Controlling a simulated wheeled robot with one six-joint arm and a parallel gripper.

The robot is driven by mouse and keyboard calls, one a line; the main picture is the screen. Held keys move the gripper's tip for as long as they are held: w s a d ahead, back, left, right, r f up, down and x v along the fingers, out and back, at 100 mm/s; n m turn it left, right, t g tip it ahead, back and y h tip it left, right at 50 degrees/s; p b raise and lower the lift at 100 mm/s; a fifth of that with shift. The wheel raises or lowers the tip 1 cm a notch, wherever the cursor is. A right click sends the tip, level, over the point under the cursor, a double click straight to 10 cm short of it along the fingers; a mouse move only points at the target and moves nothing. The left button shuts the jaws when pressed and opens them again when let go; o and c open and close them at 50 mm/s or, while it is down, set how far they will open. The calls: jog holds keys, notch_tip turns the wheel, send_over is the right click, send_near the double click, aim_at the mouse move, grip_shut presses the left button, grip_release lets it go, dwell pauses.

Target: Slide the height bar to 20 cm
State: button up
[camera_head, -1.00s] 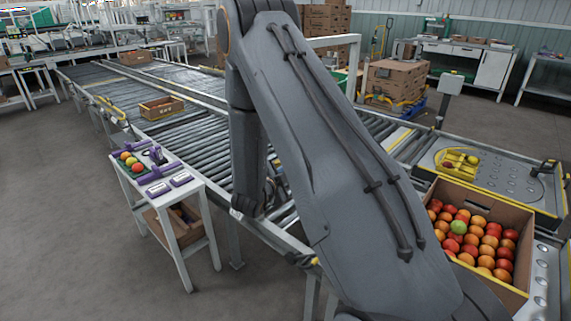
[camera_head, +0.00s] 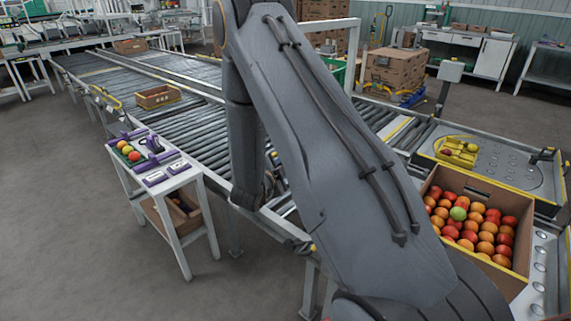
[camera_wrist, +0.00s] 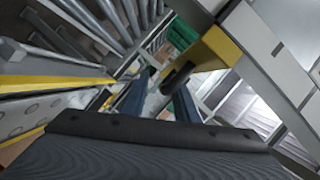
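In the wrist view my gripper (camera_wrist: 158,98) shows as two dark blue fingers standing apart, with nothing seen between them. A yellow block (camera_wrist: 222,45) with a black knob or handle (camera_wrist: 178,74) is just beyond and above the fingers, apart from them as far as I can tell. It sits beside a pale grey beam (camera_wrist: 262,42); these look like parts of the height bar. In the head view a white frame (camera_head: 355,48) stands over the conveyor, partly behind my arm. My gripper is hidden there, and I cannot read any height scale.
A roller conveyor (camera_head: 190,128) runs across behind my arm, with a wooden crate (camera_head: 158,101) on it. A small white table (camera_head: 180,183) stands at left. Floor at lower left is clear.

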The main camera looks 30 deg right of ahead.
jog(key=v, duration=0.8)
jog(key=shift+b, duration=0.3)
